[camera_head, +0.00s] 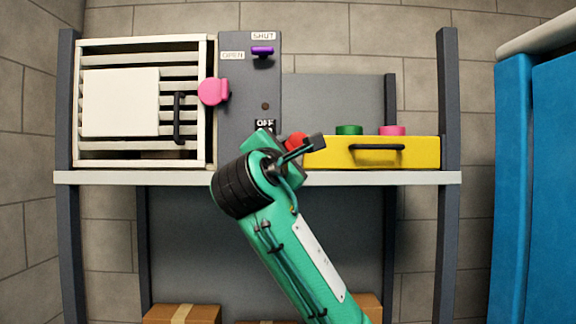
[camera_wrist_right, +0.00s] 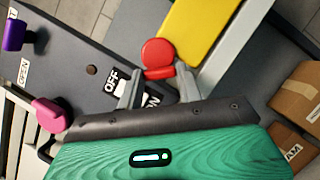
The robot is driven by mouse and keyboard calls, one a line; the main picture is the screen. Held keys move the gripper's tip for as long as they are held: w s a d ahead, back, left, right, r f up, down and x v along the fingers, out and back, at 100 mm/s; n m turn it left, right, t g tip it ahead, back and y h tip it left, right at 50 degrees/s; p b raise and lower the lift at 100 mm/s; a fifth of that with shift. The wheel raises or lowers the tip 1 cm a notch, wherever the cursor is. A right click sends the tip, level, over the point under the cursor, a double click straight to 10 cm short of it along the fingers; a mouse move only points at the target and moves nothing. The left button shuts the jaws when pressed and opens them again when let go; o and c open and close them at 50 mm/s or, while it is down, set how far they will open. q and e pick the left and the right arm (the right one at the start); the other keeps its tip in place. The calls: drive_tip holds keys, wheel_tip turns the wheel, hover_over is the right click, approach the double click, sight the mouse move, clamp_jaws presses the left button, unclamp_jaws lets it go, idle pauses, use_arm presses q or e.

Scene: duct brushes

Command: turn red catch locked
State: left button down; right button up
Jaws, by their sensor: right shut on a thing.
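The red catch shows in the right wrist view (camera_wrist_right: 158,52) as a round red knob with a short tab, at the near edge of the yellow drawer box (camera_wrist_right: 200,35). My right gripper (camera_wrist_right: 160,78) has its two grey fingers on either side of the tab and is shut on it. In the head view only a small part of the red catch (camera_head: 296,139) shows, left of the yellow drawer box (camera_head: 325,151); my teal right wrist hides the rest and the fingertips. My left gripper is in neither view.
A pink catch (camera_head: 213,92) sits by the white louvred door (camera_head: 120,100). A purple lever (camera_head: 262,51) is on the grey panel (camera_head: 250,80) by SHUT and OPEN labels. Green (camera_head: 349,130) and pink (camera_head: 392,131) round pieces top the drawer box. A blue cabinet (camera_head: 550,180) stands right.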

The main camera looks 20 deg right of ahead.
drive_tip(key=shift+a+r+m+g+y+b, duration=0.15)
drive_tip(key=shift+m+g+b, duration=0.6)
drive_tip(key=shift+m, duration=1.3)
drive_tip(key=shift+r+m+g+y+b, duration=0.15)
drive_tip(key=shift+m+g+b, duration=0.55)
drive_tip(key=shift+m, duration=1.35)
drive_tip(key=shift+f+g, duration=0.1)
drive_tip(key=shift+g, duration=0.15)
drive_tip(key=o, duration=1)
drive_tip(key=b+v, duration=0.3)
drive_tip(key=v, duration=0.4)
drive_tip(key=b+v, duration=0.3)
drive_tip(key=v, duration=0.3)
drive_tip(key=shift+s+a+f, duration=0.1)
drive_tip(key=shift+s+a, duration=0.1)
drive_tip(key=shift+s, duration=0.15)
